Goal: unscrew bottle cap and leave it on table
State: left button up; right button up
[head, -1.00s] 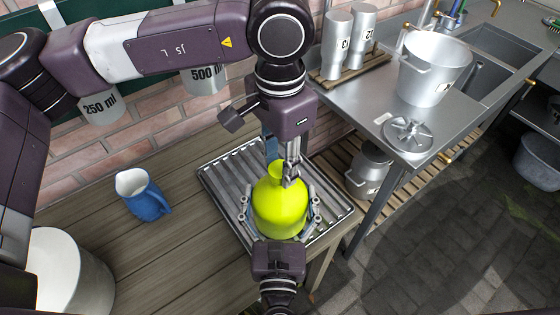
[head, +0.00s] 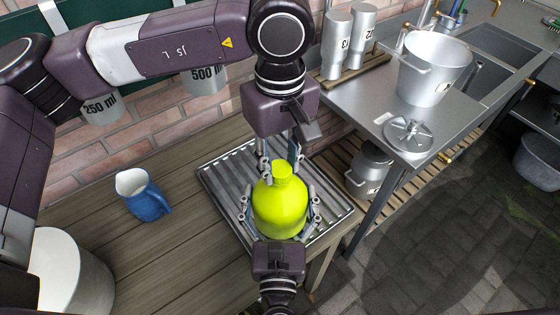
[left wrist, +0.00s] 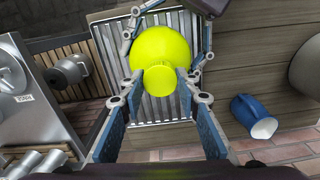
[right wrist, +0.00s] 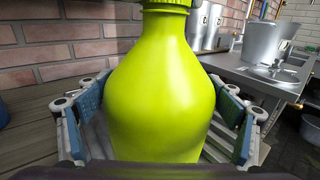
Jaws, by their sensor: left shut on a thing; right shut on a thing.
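A yellow-green bottle (head: 281,208) stands upright on the slatted metal tray (head: 212,186). Its cap (left wrist: 160,79), the same colour, sits at the top of the neck; the cap's lower edge also shows in the right wrist view (right wrist: 166,4). My right gripper (right wrist: 166,110) is shut around the bottle's body, a finger on each side. My left gripper (head: 281,168) comes down from above and is shut on the cap, with its fingertips on either side of it in the left wrist view (left wrist: 160,84). Whether the cap is loose on the neck cannot be seen.
A blue jug (head: 142,195) stands left of the tray on the wooden table (head: 170,250). A large white container (head: 72,275) is at the lower left. The table between jug and tray is bare. A metal counter with a pot (head: 432,70) is at the right.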

pick_arm(q)
jog(key=n, duration=0.5)
jog(key=shift+n, duration=0.4)
jog(key=n, duration=0.3)
jog(key=shift+n, duration=0.4)
jog(key=n, duration=0.3)
jog(key=shift+n, duration=0.4)
jog(key=n, duration=0.5)
jog(key=shift+r+n, duration=0.1)
jog(key=shift+n, duration=0.2)
jog(key=n, duration=0.3)
jog(key=shift+w+n, duration=0.1)
jog(key=shift+n, duration=0.3)
jog(key=n, duration=0.5)
jog(key=shift+n, duration=0.3)
jog(key=n, duration=0.3)
jog(key=shift+n, duration=0.4)
jog(key=n, duration=0.4)
jog(key=shift+n, duration=0.4)
